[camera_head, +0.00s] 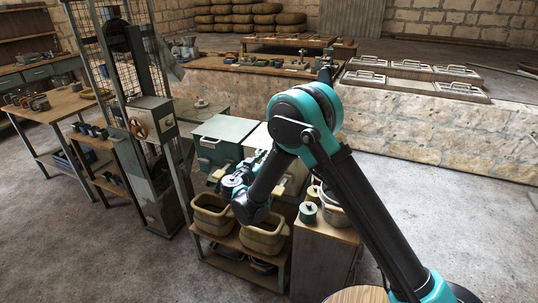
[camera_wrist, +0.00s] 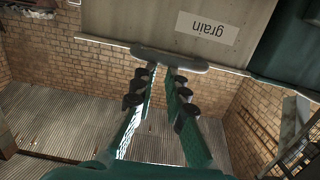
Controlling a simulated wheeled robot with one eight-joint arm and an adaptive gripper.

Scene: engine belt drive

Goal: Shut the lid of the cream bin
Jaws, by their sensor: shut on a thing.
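The cream bin (camera_wrist: 145,20) fills the top of the wrist view, upside down, with a white label reading "grain". Its lid edge (camera_wrist: 100,42) shows as a thin pale strip, with a grey bar handle (camera_wrist: 195,66) along it. My gripper (camera_wrist: 160,68) is shut on this handle. In the head view the pale top of the cream bin (camera_head: 259,136) shows behind my arm and looks roughly flat. My fingers there are too small and covered to make out. I cannot tell whether a small gap is left under the lid.
A green bin (camera_head: 227,130) stands directly left of the cream bin; it also shows in the wrist view (camera_wrist: 285,50). Two tan tubs (camera_head: 213,214) sit on a low shelf in front. A metal pail (camera_head: 334,212) stands to the right.

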